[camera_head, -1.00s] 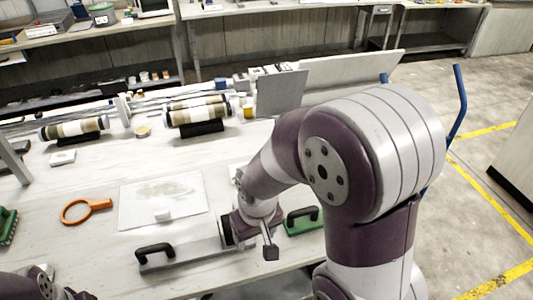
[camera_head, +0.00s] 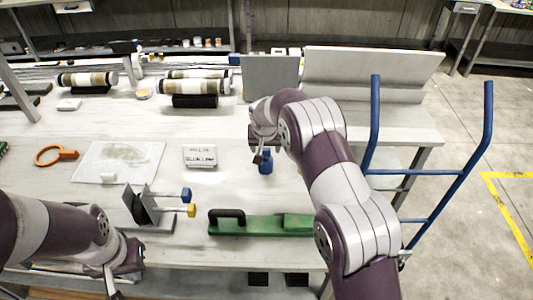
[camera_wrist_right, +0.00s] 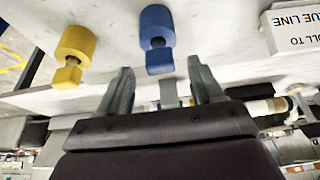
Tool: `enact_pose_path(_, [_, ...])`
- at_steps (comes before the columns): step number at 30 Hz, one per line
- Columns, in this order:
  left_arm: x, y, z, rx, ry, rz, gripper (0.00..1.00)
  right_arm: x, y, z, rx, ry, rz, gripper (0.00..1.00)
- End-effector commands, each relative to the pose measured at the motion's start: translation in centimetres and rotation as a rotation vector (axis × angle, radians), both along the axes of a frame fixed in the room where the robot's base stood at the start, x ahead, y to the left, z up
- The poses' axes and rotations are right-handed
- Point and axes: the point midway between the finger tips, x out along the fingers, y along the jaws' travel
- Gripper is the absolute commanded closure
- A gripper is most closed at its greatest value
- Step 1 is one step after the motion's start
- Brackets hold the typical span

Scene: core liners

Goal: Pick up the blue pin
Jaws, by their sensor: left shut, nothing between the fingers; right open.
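A blue pin (camera_head: 186,194) and a yellow pin (camera_head: 191,210) stick out to the right from an upright dark metal bracket (camera_head: 143,205). In the right wrist view the blue pin (camera_wrist_right: 157,38) lies ahead of and between my right fingers, apart from them, and the yellow pin (camera_wrist_right: 75,48) is to its left. My right gripper (camera_wrist_right: 160,80) is open and empty. In the head view my right gripper (camera_head: 261,152) is right of and beyond the pins, with a blue piece (camera_head: 265,163) below it. My left gripper (camera_head: 114,284) is shut and empty, near the table's front edge.
A white label block (camera_head: 200,156) lies beyond the pins. A green tool with a black handle (camera_head: 262,224) lies at the front. An orange ring tool (camera_head: 56,155) and a clear sheet (camera_head: 118,161) lie left. Core rolls (camera_head: 188,86) and a grey panel (camera_head: 270,78) stand behind.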

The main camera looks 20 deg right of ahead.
Motion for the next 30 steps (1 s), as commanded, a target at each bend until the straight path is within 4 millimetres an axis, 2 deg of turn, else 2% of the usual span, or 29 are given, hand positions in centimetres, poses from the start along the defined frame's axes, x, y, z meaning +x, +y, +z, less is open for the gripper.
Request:
enact_pose_path(1, [0.0, 0.0, 1.1, 0.000, -0.001, 0.000, 1.00, 0.2, -0.3, -0.5, 0.000, 0.003, -0.001, 0.34])
enact_pose_path(5, [0.0, 0.0, 1.3, 0.000, -0.001, 0.000, 1.00, 0.9, -0.5, -2.5, 0.001, 0.001, -0.001, 0.34])
enact_pose_path(12, [0.0, 0.0, 1.1, 0.000, 0.000, 0.000, 1.00, 1.1, -0.5, -2.9, 0.001, -0.001, 0.000, 0.34])
enact_pose_path(13, [0.0, 0.0, 1.1, 0.000, 0.000, 0.000, 1.00, 1.1, -0.5, -2.9, 0.001, -0.001, 0.000, 0.41])
enact_pose_path(15, [0.0, 0.0, 1.1, 0.000, 0.000, 0.000, 1.00, 1.1, -0.5, -2.9, 0.001, -0.001, 0.000, 0.63])
enact_pose_path(18, [0.0, 0.0, 1.1, 0.000, 0.000, 0.000, 1.00, 1.1, -0.5, -2.9, 0.001, -0.001, 0.000, 0.92])
enact_pose_path(30, [0.0, 0.0, 1.6, 0.000, 0.000, 0.000, 1.00, 1.1, -0.6, -2.2, 0.000, -0.002, 0.000, 0.92])
